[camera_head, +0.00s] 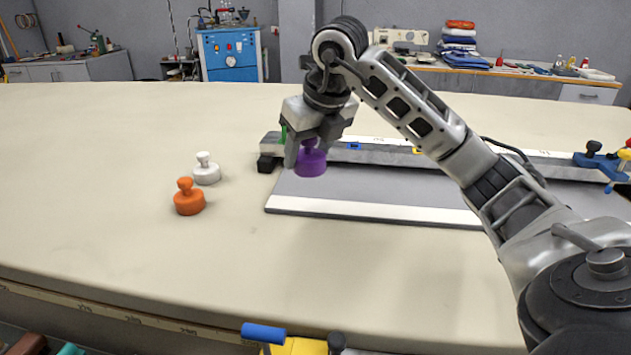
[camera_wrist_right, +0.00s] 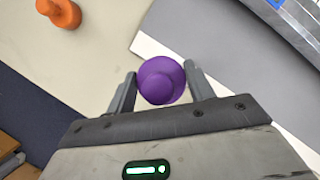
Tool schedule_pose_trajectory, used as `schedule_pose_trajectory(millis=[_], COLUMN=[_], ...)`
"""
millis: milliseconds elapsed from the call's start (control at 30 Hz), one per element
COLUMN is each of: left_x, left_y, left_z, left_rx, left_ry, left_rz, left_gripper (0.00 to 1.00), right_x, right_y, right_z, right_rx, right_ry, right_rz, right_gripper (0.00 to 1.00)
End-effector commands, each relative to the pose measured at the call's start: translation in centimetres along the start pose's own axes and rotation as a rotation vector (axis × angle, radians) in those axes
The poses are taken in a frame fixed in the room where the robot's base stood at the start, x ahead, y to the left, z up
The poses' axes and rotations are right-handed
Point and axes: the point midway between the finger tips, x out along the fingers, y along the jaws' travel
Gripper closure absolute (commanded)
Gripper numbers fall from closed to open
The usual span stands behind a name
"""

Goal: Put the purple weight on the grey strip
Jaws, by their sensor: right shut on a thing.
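My right gripper (camera_head: 308,148) is shut on the knob of the purple weight (camera_head: 310,163). In the head view the weight hangs upright in front of the left end of the grey strip (camera_head: 400,192), which has a white front band. Its exact height above the surface is hard to tell. In the right wrist view the purple weight (camera_wrist_right: 161,80) sits between the two fingers, and the strip's white edge (camera_wrist_right: 165,48) runs just to its right. My left gripper is not in view.
An orange weight (camera_head: 189,198) and a white weight (camera_head: 206,169) stand on the cloth table (camera_head: 110,200) to the left. A long metal rail (camera_head: 375,155) lies behind the strip. The table's left side is clear.

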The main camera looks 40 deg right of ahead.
Motion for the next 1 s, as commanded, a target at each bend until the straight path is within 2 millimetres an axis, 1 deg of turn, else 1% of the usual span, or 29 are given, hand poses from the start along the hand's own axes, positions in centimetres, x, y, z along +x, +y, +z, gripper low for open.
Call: schedule_pose_trajectory(millis=[33, 100, 200, 467, 533, 667, 800, 1000], left_x=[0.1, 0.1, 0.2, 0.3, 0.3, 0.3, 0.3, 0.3], left_y=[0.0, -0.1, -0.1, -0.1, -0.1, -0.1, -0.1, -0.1], left_z=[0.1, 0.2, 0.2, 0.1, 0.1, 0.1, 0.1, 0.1], left_rx=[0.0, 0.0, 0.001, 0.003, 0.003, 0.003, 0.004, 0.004], left_ry=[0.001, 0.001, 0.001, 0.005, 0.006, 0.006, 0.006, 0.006], left_rz=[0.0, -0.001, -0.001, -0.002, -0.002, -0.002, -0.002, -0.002], left_gripper=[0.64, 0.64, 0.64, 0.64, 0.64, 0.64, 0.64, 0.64], right_x=[1.3, 2.5, 3.9, 5.7, 6.6, 8.3, 8.9, 8.9], right_y=[-0.5, -1.2, -1.9, -2.9, -3.2, -3.1, -3.1, -3.1], right_z=[0.0, 0.1, 0.4, 0.7, 0.6, -0.2, -0.4, -0.4], right_rx=[0.001, 0.0, -0.001, -0.001, -0.002, -0.004, -0.003, -0.003], right_ry=[0.003, 0.002, 0.0, -0.003, 0.001, 0.0, -0.003, -0.005], right_rz=[0.0, 0.001, 0.001, 0.002, 0.002, 0.003, 0.002, 0.002], right_gripper=[0.98, 0.98, 0.98, 0.98, 0.98, 0.98, 0.98, 0.98])
